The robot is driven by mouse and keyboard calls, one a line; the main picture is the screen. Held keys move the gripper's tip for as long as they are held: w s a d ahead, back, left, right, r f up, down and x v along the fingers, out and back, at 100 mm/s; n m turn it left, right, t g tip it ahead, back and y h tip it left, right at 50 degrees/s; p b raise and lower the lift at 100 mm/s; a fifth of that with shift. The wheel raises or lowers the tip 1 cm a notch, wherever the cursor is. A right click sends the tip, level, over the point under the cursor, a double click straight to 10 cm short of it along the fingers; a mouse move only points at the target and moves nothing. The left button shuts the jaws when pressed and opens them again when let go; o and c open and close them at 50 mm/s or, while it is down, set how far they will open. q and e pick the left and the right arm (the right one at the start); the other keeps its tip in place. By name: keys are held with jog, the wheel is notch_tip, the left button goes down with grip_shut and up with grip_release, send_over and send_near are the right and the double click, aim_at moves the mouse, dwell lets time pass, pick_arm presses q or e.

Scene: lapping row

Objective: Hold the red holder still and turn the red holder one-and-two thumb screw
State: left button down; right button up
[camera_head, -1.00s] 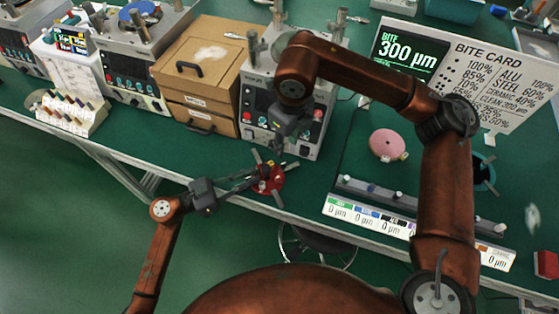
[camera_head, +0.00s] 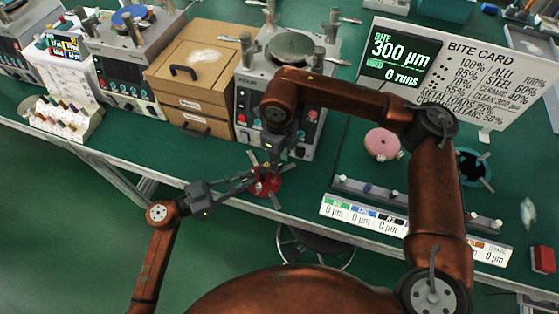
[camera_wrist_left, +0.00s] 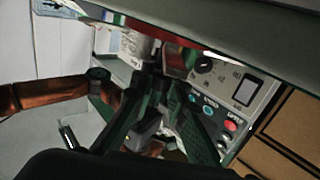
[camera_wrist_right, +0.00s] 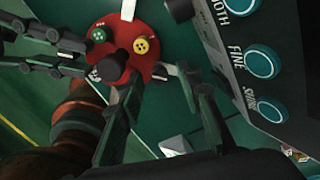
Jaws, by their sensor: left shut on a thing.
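The red holder (camera_head: 266,183), a red disc with pale arms, lies near the bench's front edge. The right wrist view shows its red face (camera_wrist_right: 122,28) with a green button-like piece (camera_wrist_right: 99,35), a yellow one (camera_wrist_right: 141,46) and a black knob (camera_wrist_right: 110,68). I cannot tell for sure which thumb screw the knob is. My left gripper (camera_head: 248,180) is shut on the holder's left side; its fingers (camera_wrist_right: 84,58) reach in beside the knob. My right gripper (camera_head: 270,163) is above the holder, its fingers (camera_wrist_right: 164,82) apart with nothing visible between them.
A grey lapping machine (camera_head: 276,118) stands just behind the holder, with a brown drawer box (camera_head: 200,85) to its left. A pink disc (camera_head: 382,143) and a grey rail with labels (camera_head: 365,190) lie to the right. Bare green bench shows left of the holder.

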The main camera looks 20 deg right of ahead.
jog(key=shift+f, duration=0.35)
jog(key=shift+c, duration=0.5)
grip_shut()
